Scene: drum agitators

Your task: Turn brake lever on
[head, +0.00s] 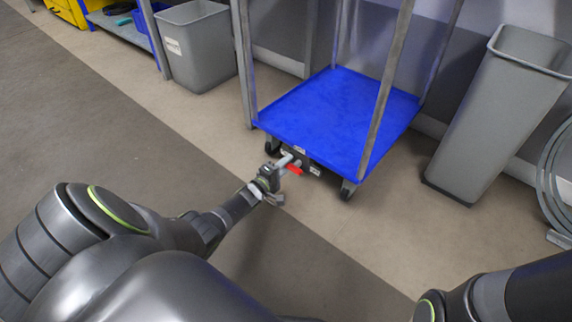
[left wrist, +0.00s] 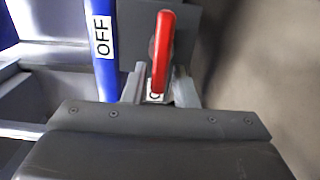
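The red brake lever (head: 293,169) is low on the near edge of the blue cart (head: 335,110). My left gripper (head: 272,184) is just left of it and close to it. In the left wrist view, the red lever (left wrist: 162,52) points up the picture, with its lower end near the gap between my fingers (left wrist: 160,90). The fingers look apart; contact with the lever cannot be told. An OFF label (left wrist: 102,36) is left of the lever, and a second label (left wrist: 155,97) is mostly hidden below it. My right gripper is not in view.
Metal posts (head: 385,85) rise from the cart's corners, and casters (head: 348,189) show below. A grey bin (head: 195,47) stands at the back left, and a tall grey bin (head: 495,115) stands at the right. The floor left of the cart is clear.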

